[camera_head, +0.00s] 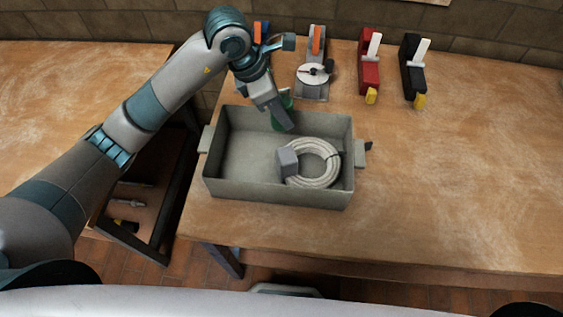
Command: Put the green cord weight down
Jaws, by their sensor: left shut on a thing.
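The green cord weight (286,101) is mostly hidden behind my left gripper (282,119). Small green parts show on both sides of the fingers. My left gripper is shut on it, with the arm reaching in from the left and the fingers pointing down. The weight overlaps the back wall of a grey open bin (235,187) in the picture. I cannot tell whether it touches the bin. My right gripper is out of view.
In the bin lie a coiled pale cable (322,180) and a grey block (288,162). Behind stand a device with a white disc (313,75), a red clamp-like tool (369,75) and a black one (411,75). The table's right side is clear.

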